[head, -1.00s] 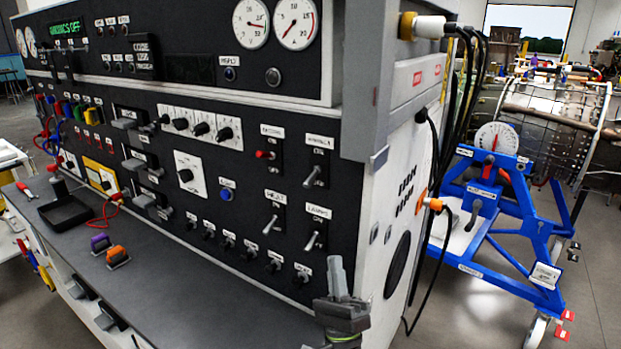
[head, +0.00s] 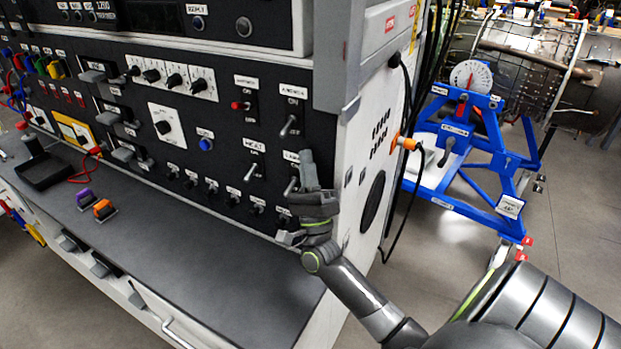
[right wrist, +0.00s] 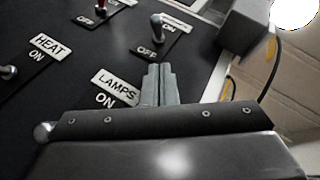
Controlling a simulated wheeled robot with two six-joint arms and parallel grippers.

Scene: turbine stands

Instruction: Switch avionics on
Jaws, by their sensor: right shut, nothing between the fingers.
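The avionics switch (head: 289,126) is a metal toggle on the dark panel near its right edge, with its label above and ON and OFF marks. It also shows in the right wrist view (right wrist: 157,30), beside an OFF mark. My right gripper (head: 307,168) is shut and empty, with its fingers pointing up, below and a little right of the avionics switch in the picture. In the right wrist view its fingers (right wrist: 160,85) are together, over the lamps area and short of the avionics toggle. The gripper partly hides the lamps switch. My left gripper is out of view.
The heat switch (head: 253,172) is left of my right gripper, and a red toggle (head: 240,105) is left of the avionics switch. A dark ledge (head: 210,260) runs below the panel. A blue turbine stand (head: 480,150) stands at the right.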

